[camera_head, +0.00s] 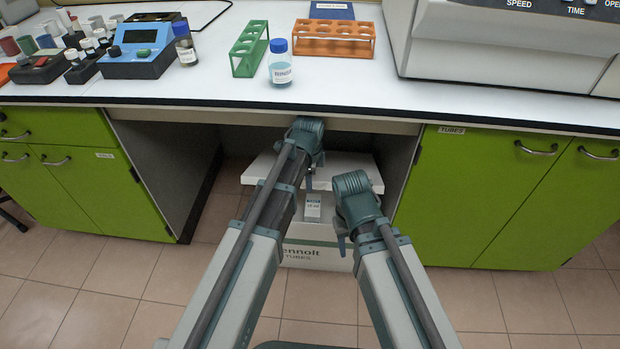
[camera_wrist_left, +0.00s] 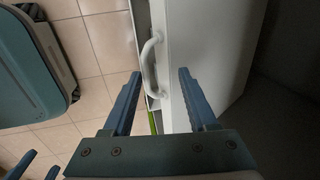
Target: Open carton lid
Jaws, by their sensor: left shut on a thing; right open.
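A white carton (camera_head: 312,256) marked "TUBES" stands on the floor in the recess under the bench. Its white lid (camera_head: 262,170) is a slab on top, wider than the body; whether it is raised is hard to tell behind my arms. In the left wrist view a white handle (camera_wrist_left: 150,62) shows on a white panel (camera_wrist_left: 205,55). My left gripper (camera_head: 309,184) points down at the lid's front edge. In its wrist view the fingers (camera_wrist_left: 158,88) straddle the handle area, shut on the lid; the exact contact is unclear. My right gripper (camera_head: 343,242) is open at the carton's front.
Green cabinets (camera_head: 505,195) flank the recess, and the bench edge (camera_head: 250,112) overhangs it. On the bench stand a blue-capped bottle (camera_head: 280,70), a green rack (camera_head: 249,50), an orange rack (camera_head: 333,42) and a blue device (camera_head: 140,50). The tiled floor in front is clear.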

